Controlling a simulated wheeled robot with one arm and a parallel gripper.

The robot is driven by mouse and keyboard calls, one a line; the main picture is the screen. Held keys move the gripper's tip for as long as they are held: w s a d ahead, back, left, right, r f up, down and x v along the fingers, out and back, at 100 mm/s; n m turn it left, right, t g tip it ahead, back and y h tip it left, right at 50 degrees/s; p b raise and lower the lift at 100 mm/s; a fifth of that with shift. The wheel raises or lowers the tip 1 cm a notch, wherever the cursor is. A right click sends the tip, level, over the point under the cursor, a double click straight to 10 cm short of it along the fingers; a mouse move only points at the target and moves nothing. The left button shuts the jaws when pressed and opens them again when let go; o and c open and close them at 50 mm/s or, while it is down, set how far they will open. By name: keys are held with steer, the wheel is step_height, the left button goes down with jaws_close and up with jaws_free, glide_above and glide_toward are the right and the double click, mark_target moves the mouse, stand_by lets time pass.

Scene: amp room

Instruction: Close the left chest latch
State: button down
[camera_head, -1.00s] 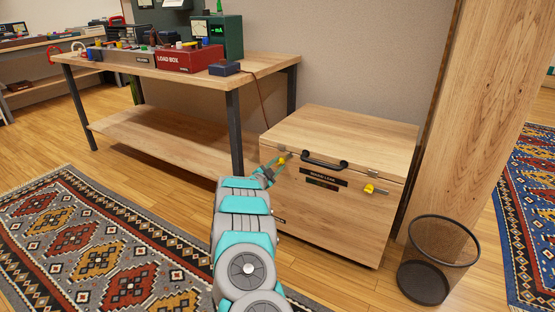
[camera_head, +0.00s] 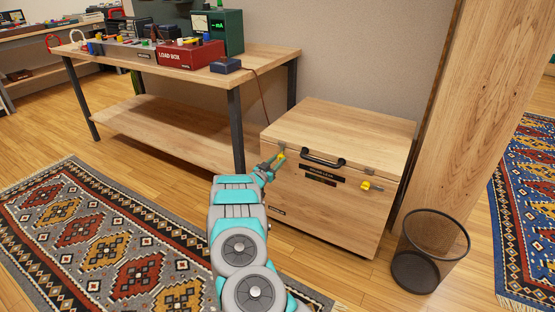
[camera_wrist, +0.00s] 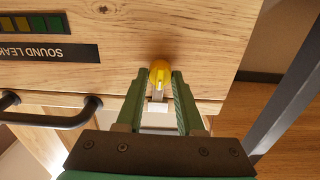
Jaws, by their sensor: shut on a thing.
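The wooden chest (camera_head: 335,205) stands against the wall with its lid down. Its left latch (camera_head: 280,155) has a yellow knob high on the front face, near the lid seam; it also shows in the wrist view (camera_wrist: 159,72). A small metal plate shows just below the knob in the wrist view. The fingers partly hide the latch in the head view.
A black handle (camera_head: 323,161) and the right latch (camera_head: 370,186) lie to the right on the chest front. A workbench (camera_head: 170,75) stands close on the left, its leg near my arm. A mesh bin (camera_head: 428,250) stands at right.

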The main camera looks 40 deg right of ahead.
steer(key=shift+n, duration=0.3)
steer(key=shift+f, duration=0.1)
steer(key=c, duration=0.6)
jaws_free()
steer(key=shift+o, duration=0.2)
steer(key=shift+a, duration=0.15)
steer(key=v, duration=0.7)
steer(key=shift+a+b, duration=0.25)
steer(key=shift+b, duration=0.2)
